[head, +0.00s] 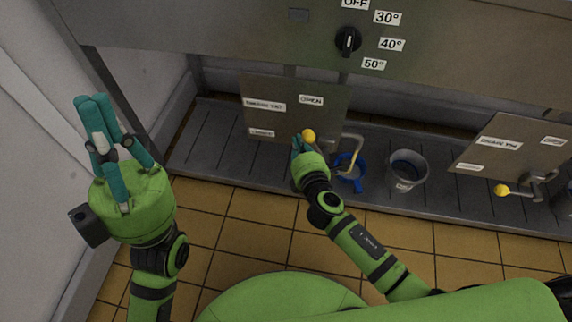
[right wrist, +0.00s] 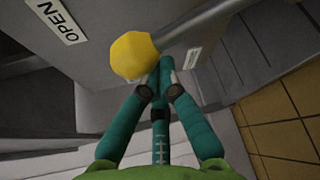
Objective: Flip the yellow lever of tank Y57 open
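A yellow ball knob (head: 308,136) tips a metal lever in front of a steel plate (head: 290,120) with an "OPEN" label; the plate's other lettering is too small to read surely. In the right wrist view the knob (right wrist: 133,55) is close, with its grey rod (right wrist: 195,35) running to the upper right. My right gripper (head: 298,146) is at the knob, its fingertips (right wrist: 160,70) drawn together beside the knob and under the rod, with nothing between them. I cannot tell whether they touch it. My left gripper (head: 112,135) is raised at the left, fingers spread, empty.
A second yellow knob (head: 501,190) is at a right-hand plate (head: 515,145). A black dial (head: 347,41) is above. A wall is at the left.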

